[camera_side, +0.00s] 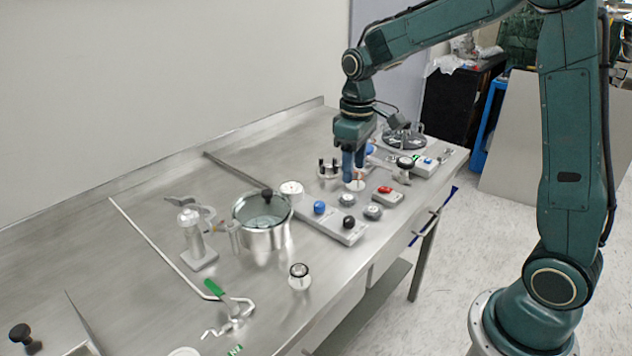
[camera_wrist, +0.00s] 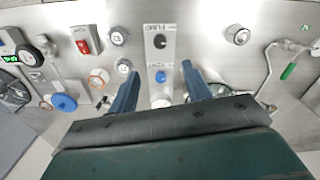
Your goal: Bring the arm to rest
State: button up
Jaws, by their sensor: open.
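My gripper (camera_side: 353,180) is open over the steel bench, pointing down, above the far end of a grey control panel (camera_side: 322,226). In the wrist view my gripper (camera_wrist: 160,84) has its two blue fingers spread, with no object clamped between them. A white round piece (camera_wrist: 160,101) shows in the gap between the fingers, below them. The panel's blue knob (camera_wrist: 160,76) and black knob (camera_wrist: 160,41) lie in line beyond it. Both knobs also show in the side view, the blue one (camera_side: 319,207) left of the black one (camera_side: 349,222).
A red switch box (camera_side: 386,196) and round gauges stand close to the gripper. The air above the bench's left part is free.

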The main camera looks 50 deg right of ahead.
jog(key=shift+s+r, duration=0.1)
jog(key=s+a+r+t, duration=0.1)
jog(key=s+r+t, duration=0.1)
jog(key=s, duration=0.5)
jog(key=s+a+r+m+t, duration=0.1)
jog(key=s+a+r, duration=0.1)
jog(key=s, duration=0.5)
jog(key=s+a+r+m+t, duration=0.1)
jog(key=s+a+r+t, duration=0.1)
jog(key=s+r, duration=0.2)
jog(key=shift+s+a+r+t, duration=0.25)
jog(key=shift+s+r+t, duration=0.05)
jog(key=shift+s, duration=1.3)
